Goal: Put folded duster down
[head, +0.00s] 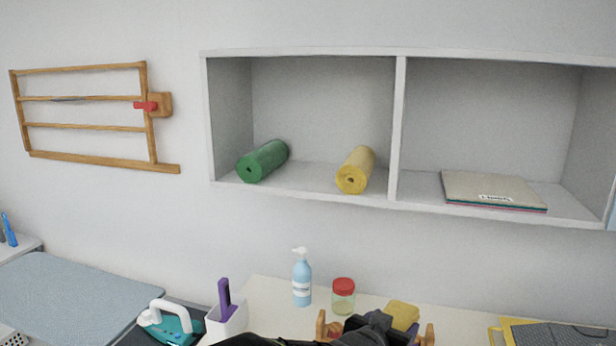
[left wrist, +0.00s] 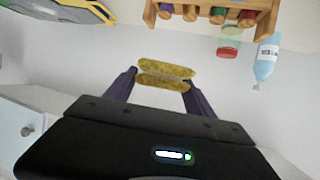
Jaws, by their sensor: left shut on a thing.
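The folded duster (head: 403,315) is a yellow folded cloth at the bottom of the head view. It also shows in the left wrist view (left wrist: 166,71) as two yellow layers between the purple fingers. My left gripper (head: 376,326) is shut on it, with one finger at each side. The wall shows behind the cloth in the left wrist view, and I cannot tell its exact height over the white table (head: 262,290). My right gripper is in neither view.
A wooden rack with coloured spools (left wrist: 210,12) stands close to the held cloth. A blue pump bottle (head: 302,280) and a red-lidded jar (head: 343,296) stand behind. A wall shelf (head: 300,190) holds green (head: 263,161) and yellow (head: 355,171) rolls and a flat stack (head: 490,189).

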